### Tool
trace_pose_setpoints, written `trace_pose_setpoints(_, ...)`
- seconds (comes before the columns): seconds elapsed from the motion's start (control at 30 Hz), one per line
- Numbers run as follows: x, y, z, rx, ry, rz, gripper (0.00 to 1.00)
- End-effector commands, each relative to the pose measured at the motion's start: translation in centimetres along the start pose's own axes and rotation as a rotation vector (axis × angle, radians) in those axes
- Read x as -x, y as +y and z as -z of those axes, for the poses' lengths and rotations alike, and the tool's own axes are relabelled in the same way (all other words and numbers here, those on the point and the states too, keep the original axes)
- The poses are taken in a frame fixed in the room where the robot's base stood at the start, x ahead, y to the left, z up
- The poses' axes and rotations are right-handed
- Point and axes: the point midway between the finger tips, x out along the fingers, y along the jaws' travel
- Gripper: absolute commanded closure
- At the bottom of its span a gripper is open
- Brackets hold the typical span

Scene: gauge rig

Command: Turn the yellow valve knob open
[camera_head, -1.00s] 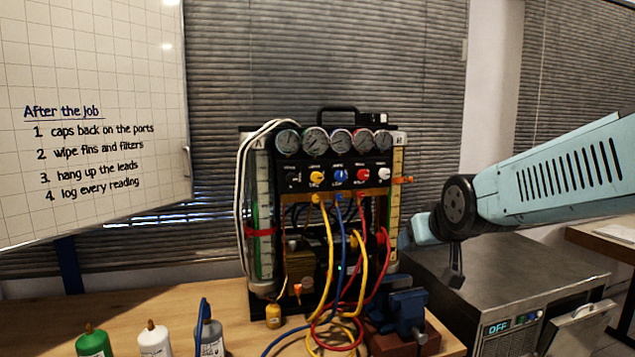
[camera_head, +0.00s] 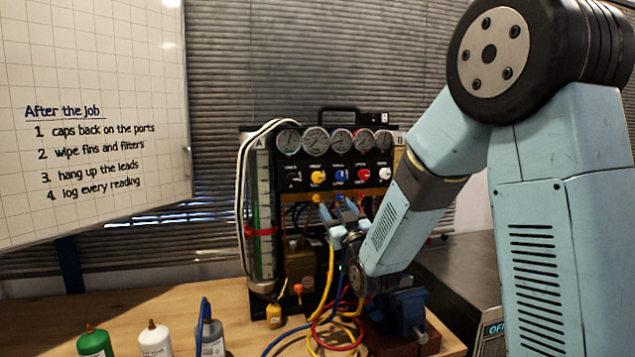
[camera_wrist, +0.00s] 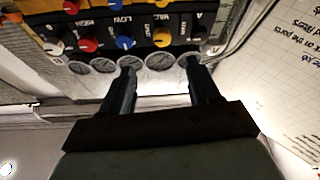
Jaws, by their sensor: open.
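The yellow valve knob (camera_head: 318,177) is on the black panel of the gauge rig, between a black knob (camera_head: 294,176) and a blue knob (camera_head: 340,175). My gripper (camera_head: 340,212) is in front of the rig, lower than the yellow knob and slightly to its right in the head view. In the wrist view, which is upside down, the yellow knob (camera_wrist: 161,38) shows beyond the gap between my fingertips (camera_wrist: 160,72). The fingers are spread, empty and apart from the knob.
Blue and red knobs (camera_head: 364,175) sit close beside the yellow one, with gauges (camera_head: 315,140) above. Yellow, blue and red hoses (camera_head: 330,275) hang below. A blue vise (camera_head: 408,308) stands at the bench's right. Bottles (camera_head: 154,338) stand at the front left.

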Motion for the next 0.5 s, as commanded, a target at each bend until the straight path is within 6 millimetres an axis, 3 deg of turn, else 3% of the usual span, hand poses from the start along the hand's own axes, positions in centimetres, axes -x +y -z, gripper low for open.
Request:
trace_pose_setpoints(0.27,-1.6,-0.4,0.0,0.001,0.03,0.002,0.39)
trace_pose_setpoints(0.5,-5.6,-0.4,0.2,0.001,0.029,0.002,0.39)
